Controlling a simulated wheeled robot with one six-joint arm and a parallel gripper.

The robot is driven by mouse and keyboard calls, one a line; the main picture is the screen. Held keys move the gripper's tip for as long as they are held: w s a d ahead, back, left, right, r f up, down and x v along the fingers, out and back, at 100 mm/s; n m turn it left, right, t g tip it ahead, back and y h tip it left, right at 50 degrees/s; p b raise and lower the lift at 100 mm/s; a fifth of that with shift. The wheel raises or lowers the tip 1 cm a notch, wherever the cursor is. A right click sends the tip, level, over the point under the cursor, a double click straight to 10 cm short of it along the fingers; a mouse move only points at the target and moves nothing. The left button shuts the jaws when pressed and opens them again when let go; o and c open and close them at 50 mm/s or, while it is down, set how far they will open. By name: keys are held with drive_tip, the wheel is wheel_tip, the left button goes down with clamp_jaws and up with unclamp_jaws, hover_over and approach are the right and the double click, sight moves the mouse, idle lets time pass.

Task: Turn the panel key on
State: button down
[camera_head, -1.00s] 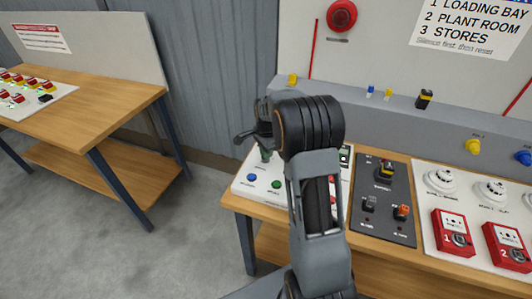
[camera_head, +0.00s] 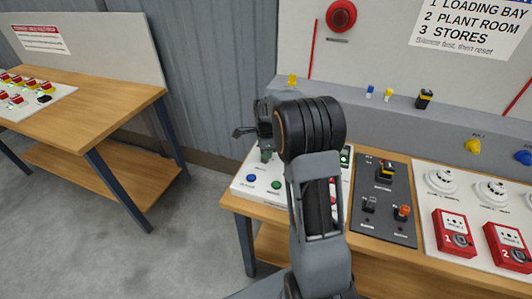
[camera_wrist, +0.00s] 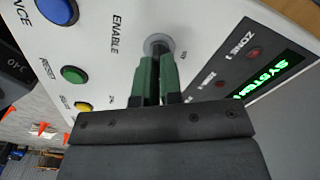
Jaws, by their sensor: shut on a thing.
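The white panel (camera_head: 241,188) lies at the near left end of the bench, partly hidden by my arm. In the wrist view its round key switch (camera_wrist: 158,42) sits beside the word ENABLE. My gripper (camera_wrist: 155,62) has its two green fingers at the switch, shut on the panel key. The key is mostly hidden between the fingers, so its turn angle is hard to read. In the head view my gripper (camera_head: 265,154) is over the panel's back left part, largely hidden by my wrist.
Blue (camera_wrist: 58,10), green (camera_wrist: 74,75) and yellow (camera_wrist: 83,106) buttons are left of the switch in the wrist view. A lit green display (camera_wrist: 272,75) is at right. A dark switch box (camera_head: 383,225) and red call points (camera_head: 453,234) stand further right on the bench.

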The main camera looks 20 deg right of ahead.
drive_tip(key=shift+r, duration=0.1)
drive_tip(key=c, duration=1.3)
unclamp_jaws()
wheel_tip(320, 180, up, 14)
drive_tip(key=shift+f+b, duration=0.1)
drive_tip(key=shift+b, duration=0.2)
